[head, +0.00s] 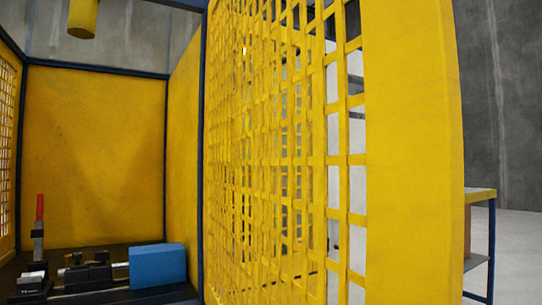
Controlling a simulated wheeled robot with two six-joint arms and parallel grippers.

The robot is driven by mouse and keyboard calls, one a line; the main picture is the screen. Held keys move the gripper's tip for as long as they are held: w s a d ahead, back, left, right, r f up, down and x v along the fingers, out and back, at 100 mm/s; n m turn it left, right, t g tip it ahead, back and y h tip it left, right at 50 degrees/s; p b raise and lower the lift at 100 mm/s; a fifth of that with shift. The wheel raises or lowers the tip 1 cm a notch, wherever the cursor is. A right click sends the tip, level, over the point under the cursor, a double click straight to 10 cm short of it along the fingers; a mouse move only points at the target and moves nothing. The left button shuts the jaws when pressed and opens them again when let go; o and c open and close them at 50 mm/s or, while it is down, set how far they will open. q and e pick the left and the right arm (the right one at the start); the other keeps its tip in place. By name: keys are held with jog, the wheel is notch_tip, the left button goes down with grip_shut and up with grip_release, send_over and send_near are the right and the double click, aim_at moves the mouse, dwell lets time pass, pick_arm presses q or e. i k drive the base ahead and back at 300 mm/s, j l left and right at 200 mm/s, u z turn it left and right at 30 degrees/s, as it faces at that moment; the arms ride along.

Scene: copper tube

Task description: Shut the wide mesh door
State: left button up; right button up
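The wide mesh door (414,150) is yellow, with an open grid and a broad solid edge strip on its right side. It fills the middle and right of the head view and stands swung open, its far side by a dark blue post (201,150) of the cell. Behind it to the left, the cell's opening is uncovered. Neither of my grippers shows in the head view, so I cannot see whether either touches the door.
Inside the yellow-walled cell (95,150) are a blue block (158,265) on a machine and a clamp with a red handle (40,207). A yellow cylinder (82,18) hangs above. A table (481,194) stands right of the door, with grey floor (519,250) beyond.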

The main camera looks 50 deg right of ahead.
aim_at(414, 221)
jog(key=k+l, duration=0.15)
jog(key=l, duration=0.25)
jog(key=k+l, duration=0.15)
jog(key=l, duration=0.25)
jog(key=k+l, duration=0.2)
jog(key=l, duration=0.2)
jog(key=i+u, duration=0.05)
